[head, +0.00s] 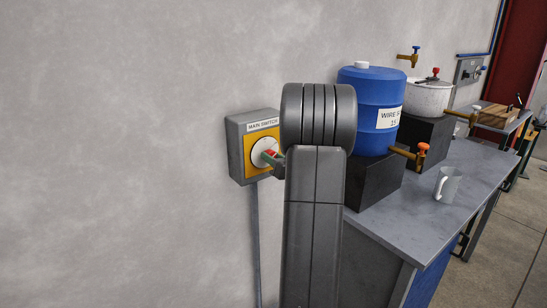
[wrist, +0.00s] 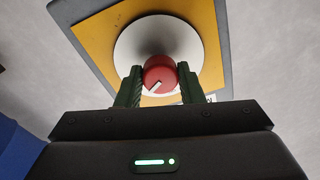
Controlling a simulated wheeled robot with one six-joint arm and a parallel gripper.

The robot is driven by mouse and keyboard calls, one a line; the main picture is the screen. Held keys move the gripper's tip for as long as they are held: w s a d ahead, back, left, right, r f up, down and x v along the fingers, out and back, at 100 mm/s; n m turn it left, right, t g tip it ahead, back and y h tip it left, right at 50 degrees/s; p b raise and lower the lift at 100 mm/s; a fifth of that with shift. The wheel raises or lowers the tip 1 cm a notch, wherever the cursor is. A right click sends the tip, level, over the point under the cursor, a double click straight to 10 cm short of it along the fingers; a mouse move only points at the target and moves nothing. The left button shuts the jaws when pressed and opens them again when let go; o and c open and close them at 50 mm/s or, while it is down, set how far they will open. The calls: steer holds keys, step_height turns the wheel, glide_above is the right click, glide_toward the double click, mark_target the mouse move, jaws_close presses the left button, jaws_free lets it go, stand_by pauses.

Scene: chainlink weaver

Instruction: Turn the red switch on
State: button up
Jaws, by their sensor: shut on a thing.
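The red switch knob (wrist: 160,77) sits on a round white dial (wrist: 128,42) on a yellow plate, with a pale pointer mark on its face. In the head view the switch box (head: 236,150), labelled MAIN SWITCH, is fixed to the grey wall, and the red knob (head: 269,154) shows at the dial. My gripper (wrist: 158,86) is shut on the red knob, with one dark green finger on each side of it. In the head view my arm hides part of the box's right side and most of my gripper.
A grey bench (head: 462,165) stands right of the switch. It carries a blue barrel (head: 372,98) with a tap, a white pot (head: 428,98) and a white mug (head: 447,184). A pipe (head: 255,240) runs down below the switch box. The wall to the left is bare.

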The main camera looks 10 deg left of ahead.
stand_by(0.3)
steer(key=o, duration=1)
steer(key=shift+s+d, duration=0.1)
steer(key=b+v, duration=0.2)
steer(key=v, duration=1.1)
steer(key=shift+s+d, duration=0.2)
steer(key=shift+s, duration=0.05)
steer(key=p+x, duration=0.2)
steer(key=x, duration=1.2)
